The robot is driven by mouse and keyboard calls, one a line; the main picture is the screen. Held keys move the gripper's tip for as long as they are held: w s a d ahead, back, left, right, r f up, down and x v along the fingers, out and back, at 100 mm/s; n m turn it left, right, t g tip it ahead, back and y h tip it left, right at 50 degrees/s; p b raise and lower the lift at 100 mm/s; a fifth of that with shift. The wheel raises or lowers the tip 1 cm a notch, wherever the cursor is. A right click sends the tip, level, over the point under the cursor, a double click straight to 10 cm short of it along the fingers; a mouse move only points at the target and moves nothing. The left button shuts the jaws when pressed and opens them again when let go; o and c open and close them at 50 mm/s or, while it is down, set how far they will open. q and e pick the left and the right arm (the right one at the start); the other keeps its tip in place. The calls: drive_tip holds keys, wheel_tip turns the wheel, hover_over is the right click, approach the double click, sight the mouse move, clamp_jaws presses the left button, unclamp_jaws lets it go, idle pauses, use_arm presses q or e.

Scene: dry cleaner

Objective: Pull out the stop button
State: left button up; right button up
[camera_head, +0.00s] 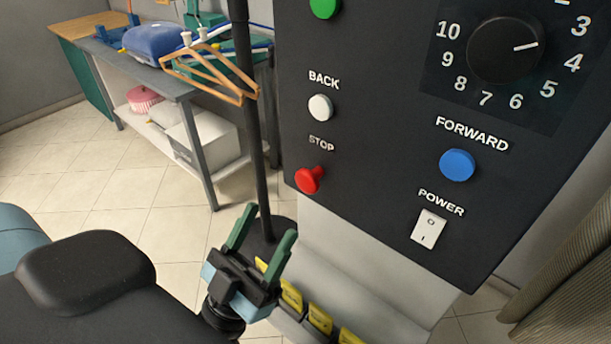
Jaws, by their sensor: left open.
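The red stop button (310,179) sits on the black control panel (380,185), just below the word STOP near the panel's lower left edge. It has a mushroom-shaped head that stands out from the panel. My left gripper (263,230) is in the lower middle of the head view, below and to the left of the button in the picture. Its two green fingers are spread apart and point up, with nothing between them. It does not touch the button. My right gripper is not in view.
A white back button (320,107), blue forward button (457,165), white power switch (429,228), black dial (505,48) and green button (324,8) share the panel. A dark pole (254,120) stands left of it. A shelf table (160,75) with hangers (212,68) stands behind.

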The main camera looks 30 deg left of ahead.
sight(303, 187)
use_arm(q)
drive_tip(key=w, duration=0.4)
drive_tip(key=w+d+p, duration=0.1)
drive_tip(key=w, duration=0.1)
drive_tip(key=shift+r, duration=0.15)
drive_tip(key=x, duration=0.2)
drive_tip(key=shift+w+r+p, duration=0.15)
drive_tip(key=shift+r+p, duration=0.25)
drive_tip(key=shift+w+r, duration=0.45)
drive_tip(key=shift+w, duration=0.25)
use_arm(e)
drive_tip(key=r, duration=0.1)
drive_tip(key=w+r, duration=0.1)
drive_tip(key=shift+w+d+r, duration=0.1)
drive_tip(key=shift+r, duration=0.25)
use_arm(q)
drive_tip(key=shift+c, duration=0.5)
